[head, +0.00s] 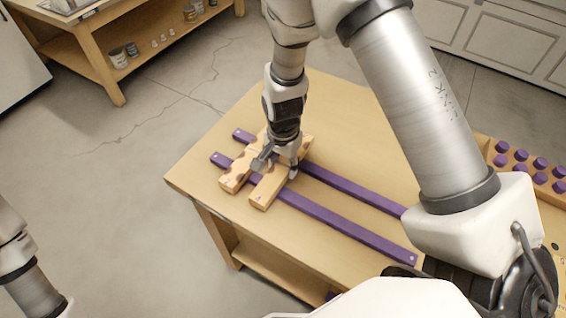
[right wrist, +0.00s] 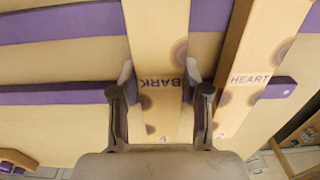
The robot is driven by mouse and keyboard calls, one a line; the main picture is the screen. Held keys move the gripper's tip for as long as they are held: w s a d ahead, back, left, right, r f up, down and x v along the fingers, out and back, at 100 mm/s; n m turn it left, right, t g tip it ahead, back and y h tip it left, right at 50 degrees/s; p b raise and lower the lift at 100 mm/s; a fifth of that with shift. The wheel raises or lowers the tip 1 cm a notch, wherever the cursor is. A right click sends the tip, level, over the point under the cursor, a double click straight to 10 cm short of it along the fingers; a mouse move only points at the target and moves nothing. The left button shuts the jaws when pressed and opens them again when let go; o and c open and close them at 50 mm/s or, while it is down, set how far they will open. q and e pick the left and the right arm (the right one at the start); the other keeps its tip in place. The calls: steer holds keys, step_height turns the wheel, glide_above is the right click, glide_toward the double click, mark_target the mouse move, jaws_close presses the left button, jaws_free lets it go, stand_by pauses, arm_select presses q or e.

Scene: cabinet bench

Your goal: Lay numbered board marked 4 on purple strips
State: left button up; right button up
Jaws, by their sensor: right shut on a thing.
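Two purple strips (head: 345,220) lie roughly parallel on the wooden table. My right gripper (head: 277,170) is shut on a light wooden board (head: 265,193) that lies across both strips. My left gripper is out of frame.
The strips to the right of the held board are bare. A wooden rack with several purple pegs (head: 520,158) stands at the table's right edge. A shelf bench (head: 110,50) with small cans stands at the back left. White cabinets (head: 500,40) are at the back right.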

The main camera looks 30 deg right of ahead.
stand_by(0.8)
steer(key=o, duration=1.3)
steer(key=shift+p, duration=0.3)
step_height(320, 180, up, 8)
steer(key=p, duration=0.7)
steer(key=shift+r+p, duration=0.1)
steer(key=shift+p, duration=0.3)
